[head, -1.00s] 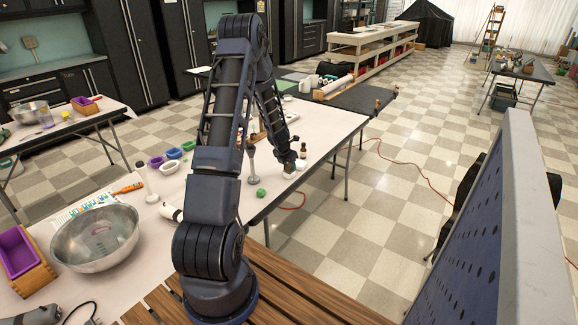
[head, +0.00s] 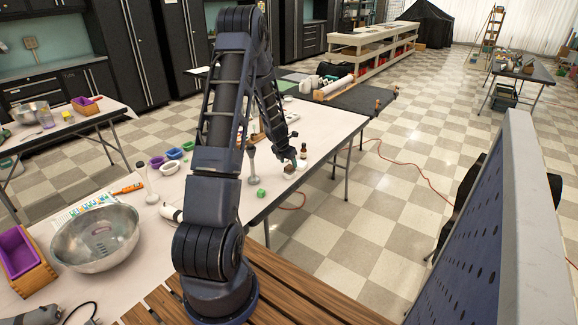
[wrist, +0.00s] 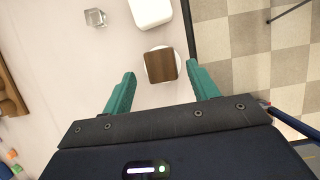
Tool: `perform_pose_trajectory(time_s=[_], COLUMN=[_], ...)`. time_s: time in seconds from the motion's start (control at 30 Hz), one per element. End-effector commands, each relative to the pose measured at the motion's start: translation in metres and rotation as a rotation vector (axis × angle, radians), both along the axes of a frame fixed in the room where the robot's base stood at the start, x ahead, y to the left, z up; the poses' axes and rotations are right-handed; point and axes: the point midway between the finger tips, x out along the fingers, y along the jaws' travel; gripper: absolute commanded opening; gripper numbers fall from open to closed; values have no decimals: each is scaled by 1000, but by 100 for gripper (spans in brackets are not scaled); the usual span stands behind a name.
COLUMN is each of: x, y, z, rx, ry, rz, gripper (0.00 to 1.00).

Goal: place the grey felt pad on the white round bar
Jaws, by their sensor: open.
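A flat square brown pad (wrist: 160,66) lies on a white round bar (wrist: 177,66), whose rim shows around the pad's edges in the wrist view. The pad looks brown rather than grey. In the head view the pad (head: 289,169) sits on the bar near the table's right edge. I see no other pad that is clearly grey felt.
A white rounded block (wrist: 151,12) and a clear cube (wrist: 95,17) are close by on the table. A dark bottle (head: 303,152) stands behind, and a green cube (head: 261,193) is in front. The table edge and floor lie to the right.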

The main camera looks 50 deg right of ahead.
Motion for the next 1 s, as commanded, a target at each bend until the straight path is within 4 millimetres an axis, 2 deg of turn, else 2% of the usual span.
perform_pose_trajectory(time_s=[0.23,0.5,0.7,0.9,1.0], x=[-1,0,-1,0,6], y=[15,29,34,35,40], z=[38,71,82,84,91], rx=[-2,-1,0,0,-4], ry=[-3,-1,0,0,-8], rz=[-2,-1,-1,-1,-13], gripper=[59,59,59,59,59])
